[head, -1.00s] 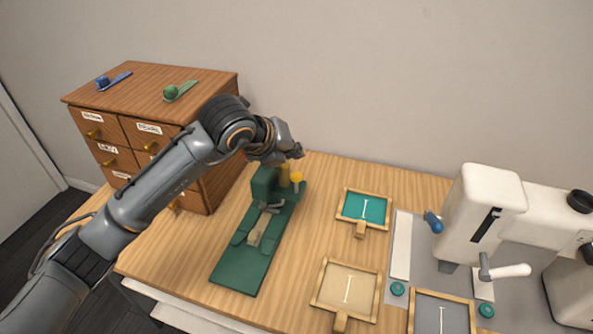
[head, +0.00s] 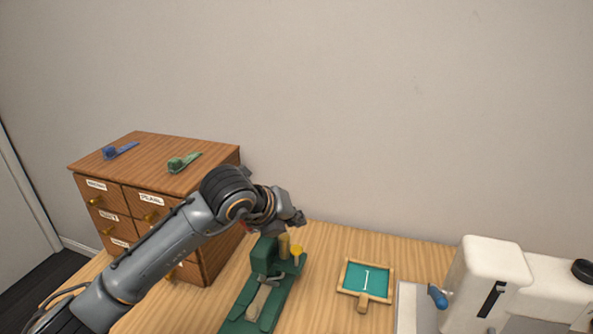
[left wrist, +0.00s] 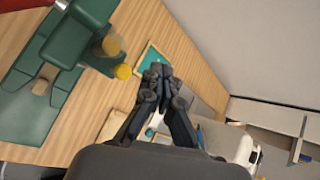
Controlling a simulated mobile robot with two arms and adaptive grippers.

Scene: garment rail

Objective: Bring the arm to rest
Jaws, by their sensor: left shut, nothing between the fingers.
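My left arm reaches in from the left in the head view, and its gripper (head: 298,217) is above the table, near the top of the green press-like device (head: 264,258). In the left wrist view the gripper (left wrist: 158,75) has its fingers together with nothing between them. The green device (left wrist: 68,45) stands to the left of the fingers there, with a yellow knob (left wrist: 123,72) close by but apart from them. My right gripper is in neither view.
A wooden drawer cabinet (head: 110,225) stands behind my left arm, with a blue clip-like item (head: 120,150) and a green one (head: 184,162) on top. A framed teal tray (head: 365,280) lies on the table (head: 322,262). A white sewing-type machine (head: 490,275) stands at the right.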

